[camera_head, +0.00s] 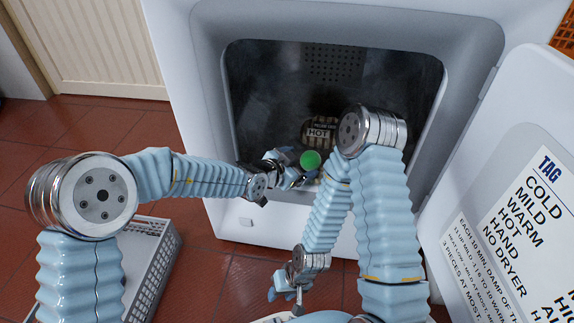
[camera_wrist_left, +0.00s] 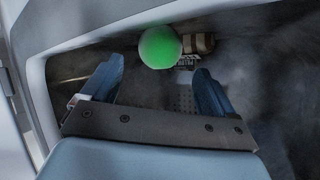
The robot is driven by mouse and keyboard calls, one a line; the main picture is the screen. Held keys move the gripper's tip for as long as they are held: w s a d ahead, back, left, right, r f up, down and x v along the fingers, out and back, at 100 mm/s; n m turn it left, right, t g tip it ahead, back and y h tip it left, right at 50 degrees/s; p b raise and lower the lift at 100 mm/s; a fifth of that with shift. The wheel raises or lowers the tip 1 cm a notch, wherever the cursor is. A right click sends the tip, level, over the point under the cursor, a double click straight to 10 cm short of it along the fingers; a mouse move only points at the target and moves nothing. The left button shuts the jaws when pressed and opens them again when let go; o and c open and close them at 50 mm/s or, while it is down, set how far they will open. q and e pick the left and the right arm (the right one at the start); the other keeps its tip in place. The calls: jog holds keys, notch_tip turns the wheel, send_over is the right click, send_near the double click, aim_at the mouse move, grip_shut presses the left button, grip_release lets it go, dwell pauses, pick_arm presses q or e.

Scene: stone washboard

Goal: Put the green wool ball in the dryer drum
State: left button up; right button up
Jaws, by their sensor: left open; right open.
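The green wool ball (camera_head: 311,160) shows inside the opening of the dryer drum (camera_head: 270,90) in the head view. My left gripper (camera_head: 302,172) reaches into the opening from the left and is right by the ball. In the left wrist view the ball (camera_wrist_left: 160,47) is just beyond the open fingertips of my left gripper (camera_wrist_left: 157,78), with dark drum around it. I cannot tell whether the ball touches anything below it. My right gripper (camera_head: 284,290) is open and empty, low in front of the dryer.
A striped item labelled HOT (camera_head: 320,130) is in the drum behind the ball; its top shows in the wrist view (camera_wrist_left: 198,43). The open dryer door (camera_head: 455,195) with a printed chart stands at the right. A grey basket (camera_head: 150,262) is on the floor at the left.

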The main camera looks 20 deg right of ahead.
pick_arm(q)
jog(key=v, duration=0.7)
jog(key=shift+a+p, duration=0.25)
jog(key=shift+p, duration=0.2)
jog(key=shift+s+r, duration=0.1)
dwell(0.5)
